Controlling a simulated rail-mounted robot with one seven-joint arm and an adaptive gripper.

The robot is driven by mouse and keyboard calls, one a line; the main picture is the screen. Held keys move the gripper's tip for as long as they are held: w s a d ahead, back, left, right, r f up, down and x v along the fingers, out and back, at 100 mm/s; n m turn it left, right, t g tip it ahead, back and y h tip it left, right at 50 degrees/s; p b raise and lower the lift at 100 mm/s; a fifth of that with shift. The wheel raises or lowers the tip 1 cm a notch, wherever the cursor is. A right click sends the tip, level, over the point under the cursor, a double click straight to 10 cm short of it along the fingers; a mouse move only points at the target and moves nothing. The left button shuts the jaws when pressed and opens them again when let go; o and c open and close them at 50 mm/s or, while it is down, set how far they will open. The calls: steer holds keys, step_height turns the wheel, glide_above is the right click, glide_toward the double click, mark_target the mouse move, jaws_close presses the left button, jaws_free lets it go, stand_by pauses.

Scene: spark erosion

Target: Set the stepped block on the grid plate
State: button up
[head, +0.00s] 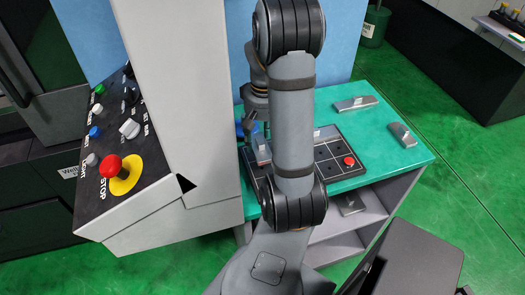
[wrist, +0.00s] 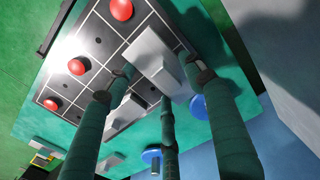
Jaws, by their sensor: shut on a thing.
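The stepped block (wrist: 148,48) is light grey with a raised step. In the wrist view it lies between the dark green fingers of my gripper (wrist: 165,80), which is shut on it. The block is over the edge area of the black grid plate (wrist: 62,90); I cannot tell whether it touches the plate. In the head view the grid plate (head: 328,152) lies on the teal bench, partly hidden by my arm. My gripper (head: 252,128) is at the plate's left, with a light grey block (head: 262,152) under it.
Red knobs (wrist: 77,67) stand on the plate, one showing in the head view (head: 349,161). Grey metal pieces lie on the bench at the back (head: 355,103) and right (head: 402,135). A control panel with a red stop button (head: 110,166) is at left. Blue round parts (wrist: 198,107) are near the fingers.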

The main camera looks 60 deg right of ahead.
mark_target(262, 152)
steer(key=shift+w+a+f, duration=0.2)
steer(key=shift+a, duration=0.05)
steer(key=shift+f, duration=1.95)
steer(key=shift+f+b, duration=0.3)
steer(key=shift+b, duration=0.05)
steer(key=o, duration=1.4)
steer(key=shift+r, duration=0.15)
step_height(262, 152, up, 12)
steer(key=shift+r+p, duration=0.2)
steer(key=shift+p, duration=0.7)
